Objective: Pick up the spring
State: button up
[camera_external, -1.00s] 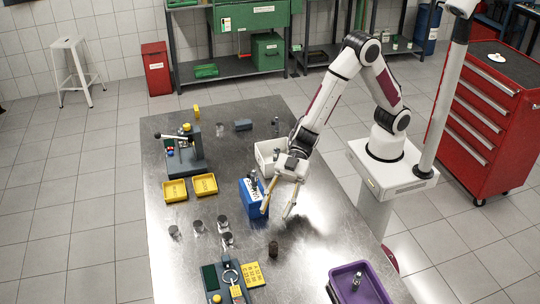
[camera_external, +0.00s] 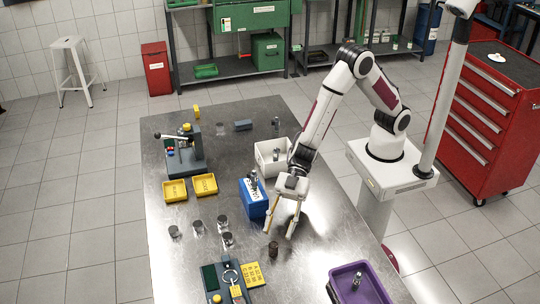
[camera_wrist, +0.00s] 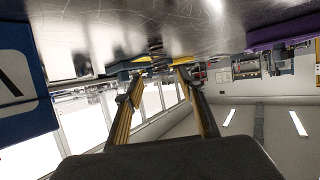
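A small dark brown upright cylinder, which looks like the spring (camera_external: 273,250), stands on the metal table in the external view. Its coils are too small to make out. My gripper (camera_external: 278,232) points down just behind it, with its two long yellowish fingers spread apart and nothing between them. In the wrist view, which appears upside down, the open gripper (camera_wrist: 156,72) shows both fingers, with a small dark shape between and beyond the tips that may be the spring.
A blue labelled box (camera_external: 254,200) stands close left of my gripper, and a white bin (camera_external: 266,168) behind it. A purple tray (camera_external: 345,287) is at front right. A fixture with a yellow plate (camera_external: 252,274) lies front left. Several metal cylinders (camera_external: 197,227) stand left.

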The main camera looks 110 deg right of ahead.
aim_at(273, 245)
jog(key=shift+w+a+f, duration=0.1)
jog(key=shift+w+a, duration=0.05)
jog(key=shift+a, duration=0.1)
jog(key=shift+x, duration=2.6)
grip_shut()
